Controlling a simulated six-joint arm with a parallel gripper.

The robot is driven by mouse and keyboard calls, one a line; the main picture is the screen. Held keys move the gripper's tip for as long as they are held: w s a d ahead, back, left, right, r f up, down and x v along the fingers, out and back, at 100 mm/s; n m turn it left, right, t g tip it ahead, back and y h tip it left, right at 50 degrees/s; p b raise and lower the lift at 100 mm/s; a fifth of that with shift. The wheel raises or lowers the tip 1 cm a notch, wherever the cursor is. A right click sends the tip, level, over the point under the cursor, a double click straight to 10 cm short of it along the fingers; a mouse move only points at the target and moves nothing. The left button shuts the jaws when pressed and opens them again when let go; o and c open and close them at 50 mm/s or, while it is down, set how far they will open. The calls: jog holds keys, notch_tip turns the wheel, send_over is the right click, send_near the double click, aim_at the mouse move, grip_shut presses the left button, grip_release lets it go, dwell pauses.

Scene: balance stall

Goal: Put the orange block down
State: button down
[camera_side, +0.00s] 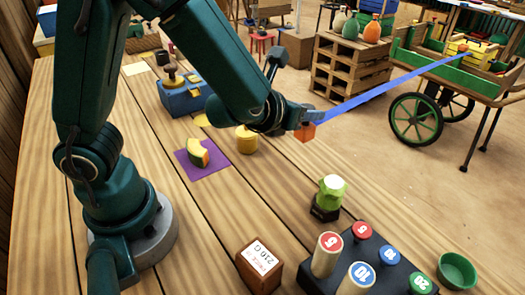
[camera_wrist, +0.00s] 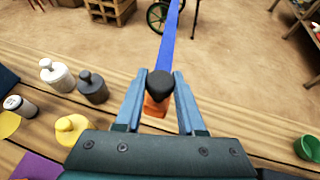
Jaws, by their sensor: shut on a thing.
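The orange block (camera_side: 308,132) hangs at the end of my gripper (camera_side: 304,118) in the side view, near the far edge of the wooden table. In the wrist view the orange block (camera_wrist: 155,106) sits between the two blue-grey fingers of my gripper (camera_wrist: 160,112). The fingers are shut on it. A dark rounded part covers some of the block in the wrist view. I cannot tell how high the block is above the table. A long blue strip (camera_side: 390,87) runs from beside the block towards the cart; it also shows in the wrist view (camera_wrist: 169,45).
A yellow weight (camera_side: 246,140) and a yellow wedge (camera_side: 197,153) on a purple mat (camera_side: 212,168) are left of the gripper. A green faceted piece (camera_side: 331,188), a labelled wooden block (camera_side: 259,268), a black rack (camera_side: 398,270) and a green bowl (camera_side: 457,270) stand nearer. Bare planks lie between.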

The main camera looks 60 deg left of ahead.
aim_at(303, 143)
jog(key=shift+d+f, duration=0.15)
jog(key=shift+f, duration=3.8)
jog(key=c, duration=0.5)
grip_release()
jog(key=shift+f, duration=0.1)
jog(key=shift+s+r, duration=0.2)
jog(key=shift+r, duration=0.05)
jog(key=shift+v, duration=3.55)
